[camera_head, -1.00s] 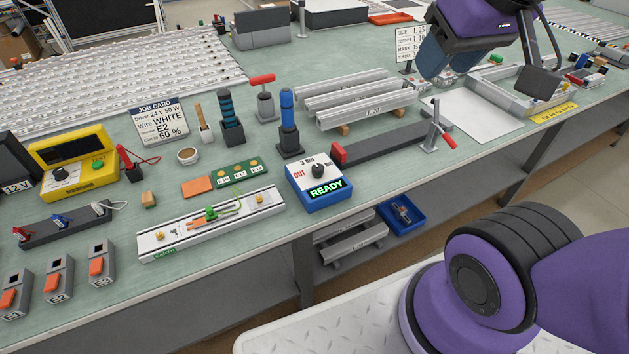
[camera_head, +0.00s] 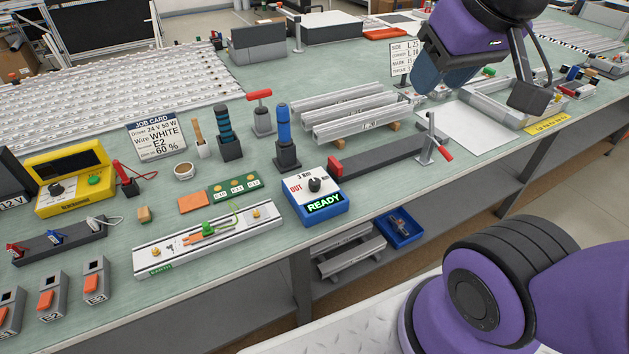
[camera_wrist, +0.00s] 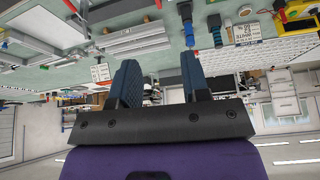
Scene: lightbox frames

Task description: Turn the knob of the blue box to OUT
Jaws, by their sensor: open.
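The blue box (camera_head: 326,207) stands near the front edge of the bench, in the middle of the head view. Its white top carries a black knob (camera_head: 315,185), a red "OUT" mark on the left and a black mark that looks like "3 Nm" above. A green display on its front reads "READY". My gripper (camera_wrist: 157,62) is open and empty; its two dark blue fingers stand apart in the wrist view. In the head view, the gripper (camera_head: 432,85) hangs over the right part of the bench, well away from the blue box.
A blue-handled tool (camera_head: 284,125) stands upright behind the box. A dark bar (camera_head: 385,151) with a red-handled clamp (camera_head: 433,145) lies to its right. A white rail (camera_head: 210,241) with a green connector lies to its left. A blue tray (camera_head: 398,229) sits on the shelf below.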

